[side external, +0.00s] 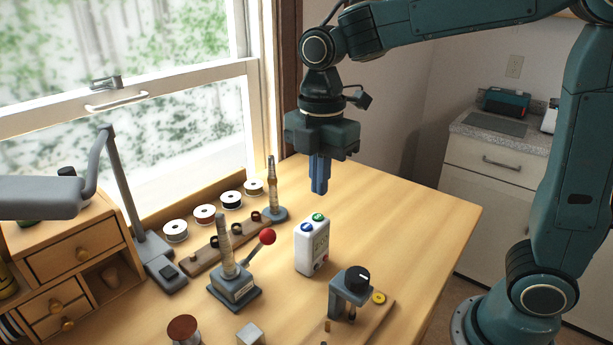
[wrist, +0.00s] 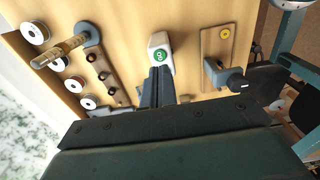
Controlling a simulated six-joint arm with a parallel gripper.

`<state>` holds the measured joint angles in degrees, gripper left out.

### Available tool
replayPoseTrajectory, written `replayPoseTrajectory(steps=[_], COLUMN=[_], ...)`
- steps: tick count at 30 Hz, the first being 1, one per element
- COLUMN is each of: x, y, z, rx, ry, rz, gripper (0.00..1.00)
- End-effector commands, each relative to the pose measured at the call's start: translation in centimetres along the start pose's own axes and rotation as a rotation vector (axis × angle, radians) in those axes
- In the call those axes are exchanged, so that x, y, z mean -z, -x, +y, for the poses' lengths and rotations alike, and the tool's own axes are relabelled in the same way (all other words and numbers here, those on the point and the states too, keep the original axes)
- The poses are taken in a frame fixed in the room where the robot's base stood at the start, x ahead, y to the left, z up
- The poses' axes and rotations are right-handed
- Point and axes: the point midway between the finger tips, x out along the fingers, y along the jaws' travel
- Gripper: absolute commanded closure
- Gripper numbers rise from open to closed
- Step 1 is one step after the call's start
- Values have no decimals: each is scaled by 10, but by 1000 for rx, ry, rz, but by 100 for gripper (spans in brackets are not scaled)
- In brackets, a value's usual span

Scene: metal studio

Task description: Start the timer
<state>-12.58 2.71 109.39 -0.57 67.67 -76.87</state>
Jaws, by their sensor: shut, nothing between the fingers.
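The timer (side external: 310,252) is a white upright box on the wooden table, with a display on its front face. A green button (side external: 319,217) and a blue button (side external: 307,227) sit on its top. My gripper (side external: 319,191) is shut and empty, pointing down above the timer with a gap between the fingertips and the buttons. In the wrist view the timer (wrist: 160,40) lies just beyond my fingertips (wrist: 160,70), and the green button (wrist: 159,55) shows beside them. The blue button is hidden there, apparently behind the fingers.
A ring mandrel on a round base (side external: 275,213) stands behind the timer. A red-knobbed lever device (side external: 235,290) stands to the left, and a black-dial device on a board (side external: 350,290) to the front right. Several spools (side external: 204,214) line the window side. The table's right side (side external: 420,220) is clear.

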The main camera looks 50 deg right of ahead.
Motion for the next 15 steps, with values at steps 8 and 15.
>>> replayPoseTrajectory(steps=[8,15], x=[0,0], y=[-35,-46], z=[0,0], rx=[3,0], ry=[0,0], rz=[-1,0], gripper=[100,100])
